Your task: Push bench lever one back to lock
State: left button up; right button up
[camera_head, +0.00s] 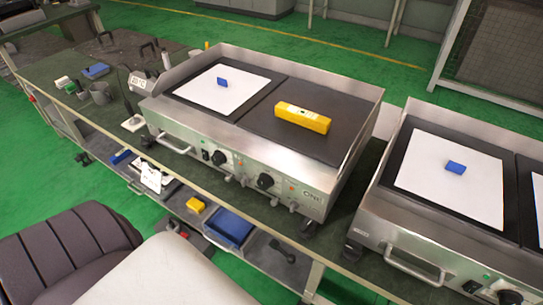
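No label or marking tells me which part is bench lever one. A metal heating unit marked ONE (288,196) sits on the bench. It has black knobs along its front and a bar handle (174,144) at its front left. Neither of my grippers is in view.
A second unit (420,235) stands at right. A dark ribbed seat (65,250) is at lower left. Green floor (155,215) shows in front.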

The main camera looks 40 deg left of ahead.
aim_at(286, 254)
jog(key=u, duration=0.95)
